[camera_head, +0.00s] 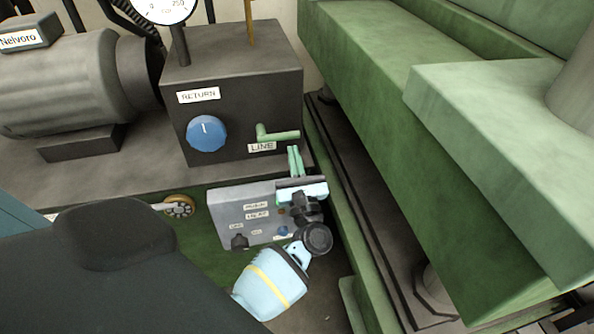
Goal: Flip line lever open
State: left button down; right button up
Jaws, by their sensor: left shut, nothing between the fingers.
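The line lever (280,135) is a small green handle on the front of a dark box, just above the "LINE" label. Its arm points right, roughly level. My left gripper (295,150) comes up from below, with its green fingers shut and empty. The fingertips are just below the lever's right end. I cannot tell whether they touch it. My right gripper is not in view.
The dark box (245,75) also carries a blue knob (207,133) under a "RETURN" label and a gauge (165,8) on top. A grey motor (70,85) stands left. A grey control box (228,207) is below. Large green beams (420,150) close off the right side.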

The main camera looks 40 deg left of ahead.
pick_arm(q)
jog(key=shift+x, duration=0.8)
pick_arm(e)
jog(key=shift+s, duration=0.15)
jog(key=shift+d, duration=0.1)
